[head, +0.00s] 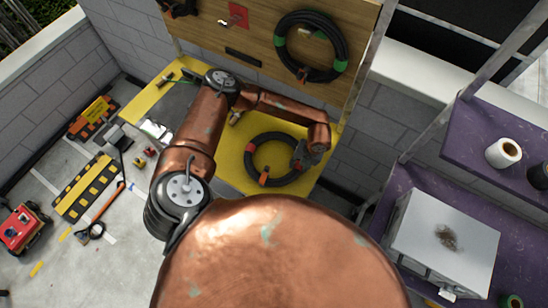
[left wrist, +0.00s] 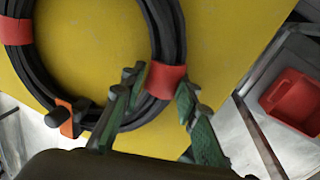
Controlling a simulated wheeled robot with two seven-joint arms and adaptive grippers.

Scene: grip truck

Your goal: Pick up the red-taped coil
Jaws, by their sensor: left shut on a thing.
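The red-taped coil (head: 252,167) is a black cable ring with red tape bands, lying on the yellow surface (head: 230,165) in the head view. In the left wrist view the coil (left wrist: 157,30) fills the upper left, and one red band (left wrist: 165,80) lies between my fingers. My left gripper (head: 304,155) is at the coil's right side; in the left wrist view its two green-padded fingers (left wrist: 160,100) straddle the cable at that band and are shut on it. My right gripper is not in view.
A green-taped coil (head: 342,45) hangs on the wooden board (head: 270,75) behind. A purple shelf (head: 480,130) with a tape roll (head: 503,152) and a white box (head: 440,240) stands at the right. Tools and striped blocks (head: 87,187) lie on the floor at the left.

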